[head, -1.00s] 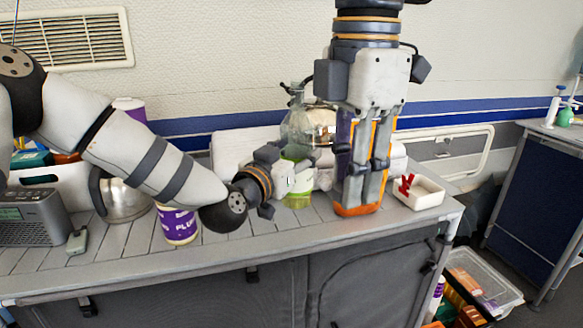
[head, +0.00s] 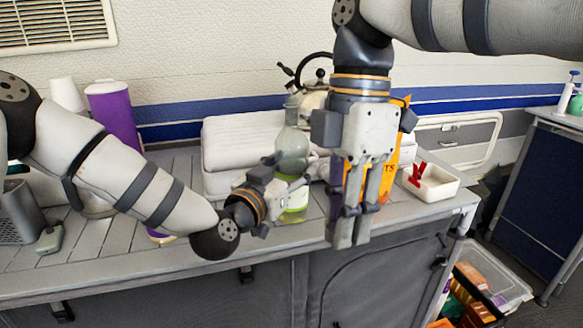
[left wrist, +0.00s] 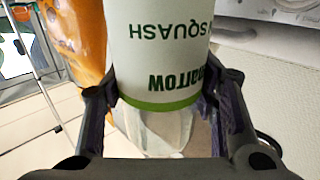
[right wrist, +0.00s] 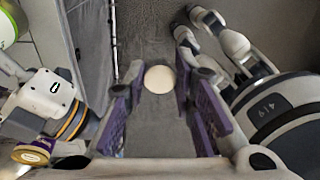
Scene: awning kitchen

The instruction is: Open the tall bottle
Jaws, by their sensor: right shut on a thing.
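The tall bottle (head: 291,145) is clear with a pale green lower part and stands upright on the counter. Its white label (left wrist: 160,50) with a green stripe fills the left wrist view. My left gripper (head: 287,187) is around the bottle's lower part, a finger against each side of it. It also shows in the left wrist view (left wrist: 160,100). My right gripper (head: 350,242) points down, right of the bottle and clear of it. Between its fingers in the right wrist view (right wrist: 160,80) is a small round cream thing (right wrist: 158,79) that looks like a cap; in the head view the fingers hide it.
An orange packet (head: 402,155) stands behind my right gripper. A white tray (head: 433,185) with a red item is to its right. Folded white cloths (head: 235,140) and a kettle (head: 316,98) are behind the bottle. The counter's front left (head: 100,250) is mostly clear.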

